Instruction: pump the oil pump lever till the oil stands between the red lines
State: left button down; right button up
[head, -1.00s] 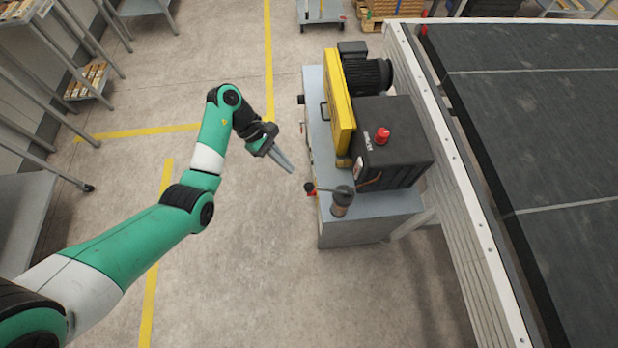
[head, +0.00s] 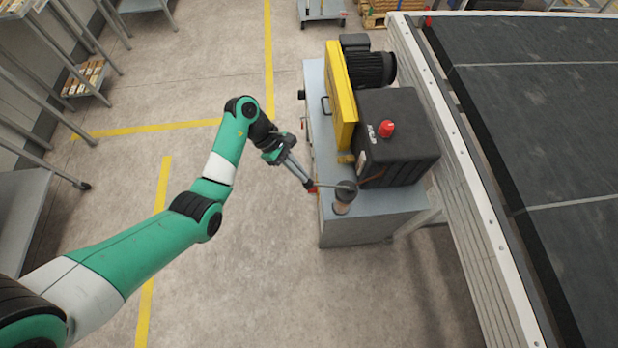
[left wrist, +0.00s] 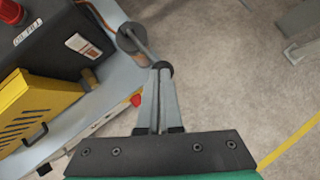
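The oil pump (head: 342,205) stands at the front corner of the grey cabinet, and it also shows in the left wrist view (left wrist: 130,40). Its thin lever (head: 328,186) points left and ends in a black knob (left wrist: 163,67). My left gripper (head: 310,185) has its fingertips at that knob, over the cabinet's left edge. The fingers lie close together in the left wrist view (left wrist: 161,78); whether they clamp the knob is unclear. A small pale plate (left wrist: 82,45) is on the black tank (left wrist: 60,25); no oil level or red lines can be read. My right gripper is not in view.
The tank has a red cap (head: 386,129). A yellow guard (head: 341,95) and a dark motor (head: 372,70) stand behind it on the cabinet (head: 360,232). Floor left of the cabinet is clear.

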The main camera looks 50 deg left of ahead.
pick_arm(q)
jog(key=shift+d, duration=0.1)
jog(key=f+b, duration=0.2)
jog(key=f, duration=0.1)
jog(key=f+b, duration=0.1)
jog(key=shift+w+d+f+b, duration=0.15)
jog(key=shift+d+f+b, duration=0.2)
jog(key=shift+a+r, duration=0.1)
jog(key=shift+a, duration=0.15)
